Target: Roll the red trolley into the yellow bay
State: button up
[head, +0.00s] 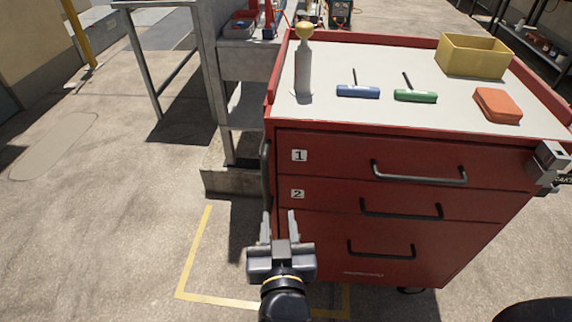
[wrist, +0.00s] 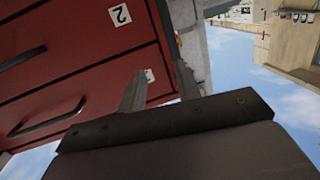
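The red trolley (head: 318,240) stands at right centre in the head view, with drawers marked 1 and 2 and black drawer pulls. A black upright handle (head: 265,170) runs down its left edge. The yellow bay (head: 191,250) is a painted floor outline at lower left, and the trolley hides part of it. My gripper (head: 279,224) is open at the trolley's lower left front, close to the handle's lower end. I cannot tell whether it touches. In the wrist view the trolley front (wrist: 80,60) fills the left, beside my open fingers (wrist: 158,88).
On the trolley top are a bottle with a yellow cap (head: 303,70), blue (head: 358,92) and green (head: 416,96) T-handled tools, an orange block (head: 497,105) and a yellow bin (head: 473,56). A grey metal bench (head: 237,140) stands behind left. The floor at left is clear.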

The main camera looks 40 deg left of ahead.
aim_at(266, 185)
jog(key=shift+y, duration=0.4)
jog(key=x, duration=0.3)
jog(key=s+b+x, duration=0.1)
jog(key=x, duration=0.2)
jog(key=a+r+x, duration=0.1)
jog(key=x, duration=0.3)
jog(key=shift+s+r+b, duration=0.1)
jog(key=shift+s+b, duration=0.1)
jog(key=shift+b, duration=0.2)
grip_shut()
dwell(0.7)
